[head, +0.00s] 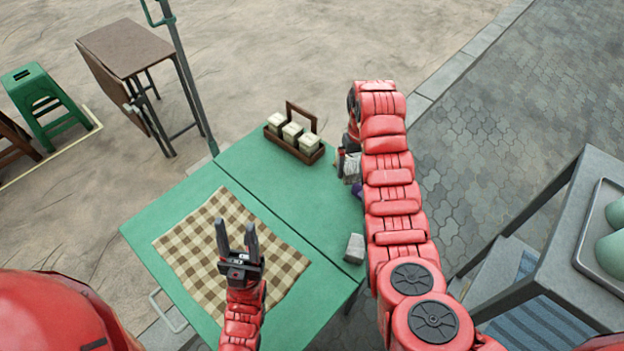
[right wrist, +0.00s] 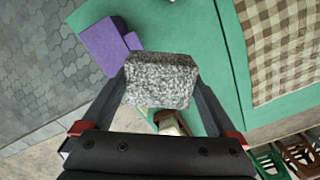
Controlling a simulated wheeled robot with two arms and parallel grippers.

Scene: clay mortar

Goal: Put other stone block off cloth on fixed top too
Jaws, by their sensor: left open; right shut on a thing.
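A grey stone block (head: 355,248) rests on the green panel right of the table's seam, near the front edge. My right gripper (right wrist: 160,80) is shut on another speckled grey stone block (right wrist: 161,88). In the head view this block (head: 351,169) is partly hidden by my right arm, over the far right of the same panel; its height above the top is hard to tell. The brown checked cloth (head: 205,236) lies on the left green panel with no block visible on it; it also shows in the right wrist view (right wrist: 285,50). My left gripper (head: 236,226) is open and empty above the cloth.
A wooden caddy (head: 290,148) with three pale-lidded jars stands at the back of the right panel. A purple object (right wrist: 105,45) lies close to the held block. The middle of the right panel (head: 310,200) is clear. A grey stand (head: 540,270) is at right.

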